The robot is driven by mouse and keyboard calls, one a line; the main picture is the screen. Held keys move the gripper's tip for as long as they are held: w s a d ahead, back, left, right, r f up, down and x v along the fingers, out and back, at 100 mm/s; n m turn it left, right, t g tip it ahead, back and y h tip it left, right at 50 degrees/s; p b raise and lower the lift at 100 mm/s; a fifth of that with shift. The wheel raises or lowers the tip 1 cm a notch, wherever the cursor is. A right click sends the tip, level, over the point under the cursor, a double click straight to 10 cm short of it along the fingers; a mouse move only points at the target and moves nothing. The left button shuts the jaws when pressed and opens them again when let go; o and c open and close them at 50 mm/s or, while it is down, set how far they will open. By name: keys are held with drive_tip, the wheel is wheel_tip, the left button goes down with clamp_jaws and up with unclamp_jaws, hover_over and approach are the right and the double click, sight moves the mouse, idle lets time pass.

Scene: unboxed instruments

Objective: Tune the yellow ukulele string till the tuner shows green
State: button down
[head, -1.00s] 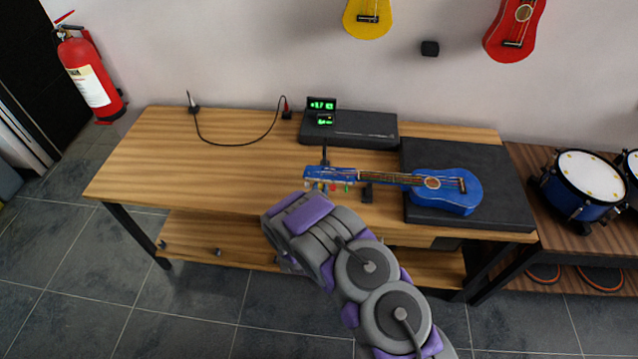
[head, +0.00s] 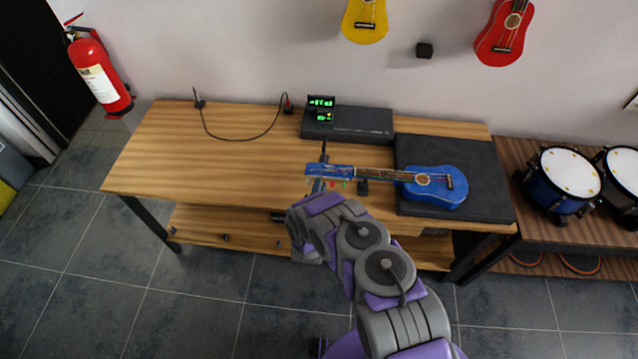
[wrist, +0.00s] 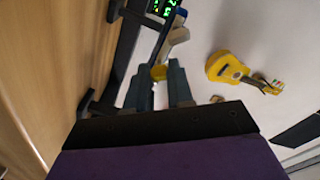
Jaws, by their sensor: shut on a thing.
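A blue ukulele (head: 433,185) lies flat with its body on a black mat and its neck pointing left, the headstock (head: 330,171) held off the mat. Small coloured pegs show along the headstock's near edge. In the wrist view my gripper (wrist: 160,80) has its two fingers on either side of a small yellow peg (wrist: 158,72), and is shut on it.
The wooden table (head: 160,150) is clear at its left. A black flat case (head: 360,125) sits under the tuner, with a cable (head: 240,142) to its left. A yellow ukulele (head: 365,20) and a red one (head: 503,30) hang on the wall. Drums (head: 568,178) stand right.

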idle(0.4)
drive_tip(key=c, duration=1.3)
unclamp_jaws()
drive_tip(key=shift+d, duration=0.1)
drive_tip(key=shift+o, duration=0.2)
drive_tip(key=s+p, duration=0.3)
drive_tip(key=s, duration=1.4)
drive_tip(key=shift+s+a, duration=0.15)
drive_tip(key=shift+a, duration=0.3)
drive_tip(key=shift+f, duration=0.1)
